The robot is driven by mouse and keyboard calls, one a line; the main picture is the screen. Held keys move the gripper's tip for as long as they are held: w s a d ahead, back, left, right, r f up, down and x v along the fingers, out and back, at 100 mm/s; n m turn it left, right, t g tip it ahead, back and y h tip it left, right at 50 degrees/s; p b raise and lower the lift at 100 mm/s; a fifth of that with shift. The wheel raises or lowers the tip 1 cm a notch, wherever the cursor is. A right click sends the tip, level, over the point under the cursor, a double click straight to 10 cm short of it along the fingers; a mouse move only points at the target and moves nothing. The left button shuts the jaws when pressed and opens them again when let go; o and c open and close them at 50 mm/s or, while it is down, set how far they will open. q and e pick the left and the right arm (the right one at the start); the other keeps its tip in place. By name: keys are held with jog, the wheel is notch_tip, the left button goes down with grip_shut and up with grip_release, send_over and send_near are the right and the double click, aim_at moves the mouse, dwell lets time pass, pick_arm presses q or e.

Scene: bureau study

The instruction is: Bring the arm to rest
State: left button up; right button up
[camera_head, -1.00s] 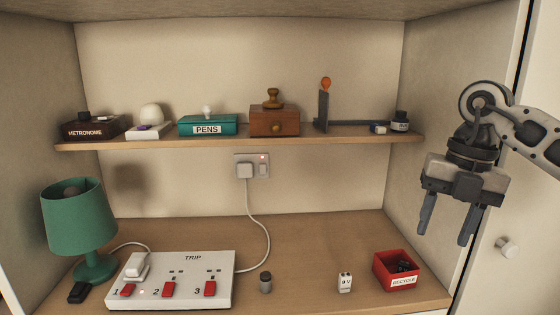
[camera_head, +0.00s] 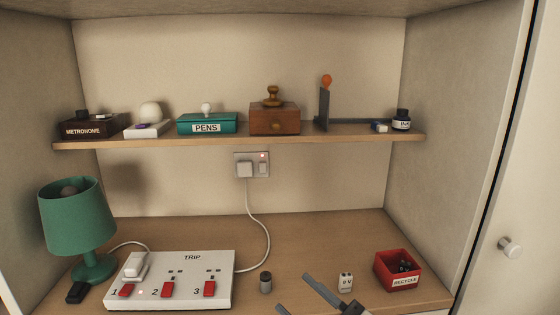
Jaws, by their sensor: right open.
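My right gripper (camera_head: 304,297) shows only in part at the bottom edge, right of centre. The rest of my right arm is below the picture. My left gripper is not in the picture.
A white TRIP power strip (camera_head: 200,266) with red switches and a green lamp (camera_head: 75,220) stand at left. A red RECYCLE box (camera_head: 397,283) is at right. The shelf (camera_head: 330,137) above holds several items.

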jog(key=s+d+f+m+h, duration=0.35)
jog(key=f+m+h, duration=0.25)
jog(key=f, duration=0.3)
jog(key=s+d+f+m+h, duration=0.3)
jog(key=d+f+m+h, duration=0.25)
jog(key=f, duration=0.25)
jog(key=s+d+f+m+g+h, duration=0.2)
jog(key=s+f+g, duration=0.2)
jog(key=s+f, duration=0.5)
jog(key=shift+s+d+f+m+h, duration=0.15)
jog(key=shift+s+d+m+h, duration=0.15)
jog(key=shift+d+m+h, duration=0.1)
